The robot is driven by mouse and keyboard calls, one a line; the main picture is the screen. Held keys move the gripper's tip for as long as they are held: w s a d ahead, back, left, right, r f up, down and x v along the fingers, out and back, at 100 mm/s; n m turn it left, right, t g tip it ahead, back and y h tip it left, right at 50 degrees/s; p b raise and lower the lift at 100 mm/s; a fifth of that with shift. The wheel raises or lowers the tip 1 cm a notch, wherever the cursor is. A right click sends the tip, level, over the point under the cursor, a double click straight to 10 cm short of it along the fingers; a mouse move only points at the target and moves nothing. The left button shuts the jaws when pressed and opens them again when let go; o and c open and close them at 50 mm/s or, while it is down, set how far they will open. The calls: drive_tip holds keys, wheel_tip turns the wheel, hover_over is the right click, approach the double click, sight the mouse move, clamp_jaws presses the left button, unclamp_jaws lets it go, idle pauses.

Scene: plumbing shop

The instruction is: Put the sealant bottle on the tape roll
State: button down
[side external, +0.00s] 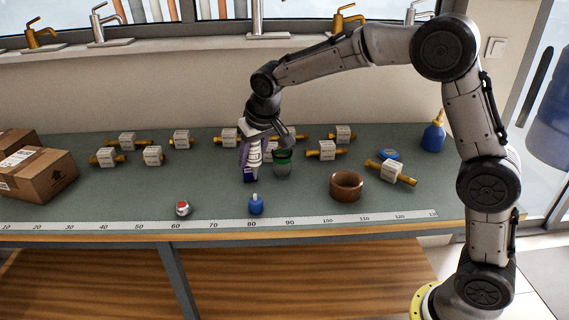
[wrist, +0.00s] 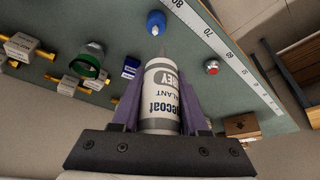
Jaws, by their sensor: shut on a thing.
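The sealant bottle (wrist: 162,85) is white and grey with a printed label and a thin nozzle. My gripper (wrist: 158,112) is shut on it, one purple finger on each side, and the nozzle points away from the wrist. In the side external view my gripper (side external: 256,143) is over the middle of the bench, partly hiding the bottle; its height above the bench is hard to tell. A brown ring that looks like the tape roll (side external: 346,187) lies flat on the bench to the right of my gripper, apart from it. Its top looks clear.
A green-topped container (side external: 283,160) and a small blue box (side external: 249,174) stand close to my gripper. Several brass valves with white tags (side external: 327,150) lie around. A blue bottle (side external: 255,205) and red-topped item (side external: 183,208) are near the ruler.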

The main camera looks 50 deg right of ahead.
drive_tip(key=shift+s+f, duration=0.25)
drive_tip(key=shift+s, duration=0.1)
drive_tip(key=s+d+r+m+h, duration=0.1)
drive_tip(key=s+d+r+m, duration=0.15)
drive_tip(key=s+d, duration=0.8)
drive_tip(key=s+d+r+m+h, duration=0.1)
drive_tip(key=s+d+r+m, duration=0.15)
drive_tip(key=s+d, duration=0.8)
hover_over(345, 178)
drive_tip(key=shift+g, duration=0.3)
drive_tip(key=shift+d+f, duration=0.1)
drive_tip(key=shift+f, duration=6.1)
drive_tip(key=shift+f, duration=0.2)
drive_tip(key=shift+c, duration=2.1)
unclamp_jaws()
